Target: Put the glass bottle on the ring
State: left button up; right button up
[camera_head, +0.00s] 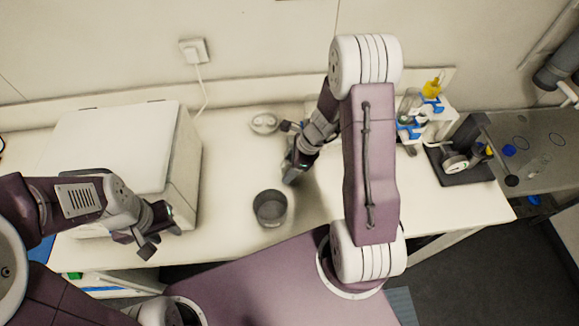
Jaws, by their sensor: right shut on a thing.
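My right gripper (292,155) reaches down over the middle of the table, shut on what I take to be the glass bottle; its clear body hardly shows and is partly hidden by the gripper and forearm. A small pale round piece (264,122), which looks like the ring, lies on the table toward the wall, just left of the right gripper. My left gripper (158,232) is open and empty, in front of the white box at the left.
A grey cylindrical pot (270,208) stands near the front edge. A large white box (118,150) fills the left of the table (228,170). A rack with small bottles (430,118) and a dark instrument with a dial (458,163) stand at the right.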

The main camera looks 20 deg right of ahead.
jog(key=shift+w+f, duration=0.1)
jog(key=shift+f, duration=0.1)
jog(key=o, duration=1.5)
jog(key=shift+o, duration=0.4)
jog(key=shift+r, duration=0.1)
jog(key=shift+r, duration=0.15)
